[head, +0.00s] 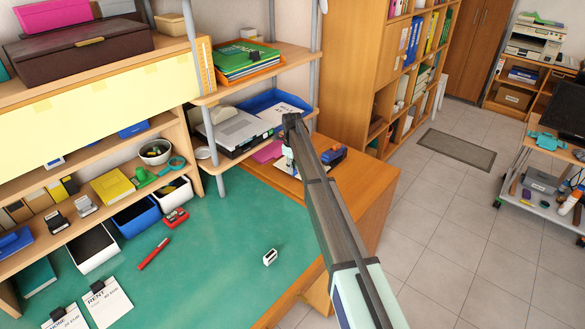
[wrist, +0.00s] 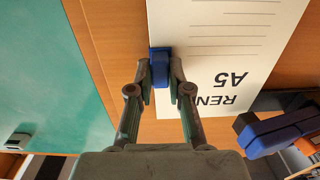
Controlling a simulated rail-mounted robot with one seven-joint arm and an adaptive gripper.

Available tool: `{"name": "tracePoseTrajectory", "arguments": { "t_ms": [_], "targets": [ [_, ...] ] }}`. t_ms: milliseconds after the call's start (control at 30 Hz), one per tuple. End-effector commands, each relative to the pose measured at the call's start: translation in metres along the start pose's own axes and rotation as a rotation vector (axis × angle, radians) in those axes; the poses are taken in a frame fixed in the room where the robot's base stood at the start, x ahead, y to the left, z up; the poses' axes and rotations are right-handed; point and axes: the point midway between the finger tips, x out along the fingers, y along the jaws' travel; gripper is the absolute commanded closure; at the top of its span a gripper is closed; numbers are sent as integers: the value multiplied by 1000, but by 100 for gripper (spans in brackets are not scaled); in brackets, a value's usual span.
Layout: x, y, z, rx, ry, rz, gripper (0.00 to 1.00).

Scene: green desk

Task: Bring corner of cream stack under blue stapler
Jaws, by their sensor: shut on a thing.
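The cream stack (wrist: 232,45), with printed lines and large "A5" lettering, lies on the brown wooden surface in the wrist view. In the head view only a part of it (head: 283,169) shows beside my arm. My gripper (wrist: 160,88) is shut on a small blue clip (wrist: 160,66) at the stack's edge, near one corner. The blue stapler (wrist: 280,132) is at the lower right of the wrist view, apart from the clip and close to the stack's lettered end. The stapler also shows right of my arm in the head view (head: 333,154).
The green desk mat (head: 210,255) lies left of the wooden surface (head: 362,178). A shelf post (head: 222,178) and a blue tray (head: 272,103) are close behind my gripper.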

Motion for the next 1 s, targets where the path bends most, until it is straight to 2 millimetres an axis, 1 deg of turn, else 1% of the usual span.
{"name": "tracePoseTrajectory", "arguments": {
  "t_ms": [233,267,300,333,567,600,633,1000],
  "targets": [
    [2,0,0,0,0,0,100],
    [2,0,0,0,0,0,78],
    [2,0,0,0,0,0,64],
    [2,0,0,0,0,0,54],
    [2,0,0,0,0,0,53],
    [2,0,0,0,0,0,42],
    [2,0,0,0,0,0,40],
    [2,0,0,0,0,0,40]
  ]
}}
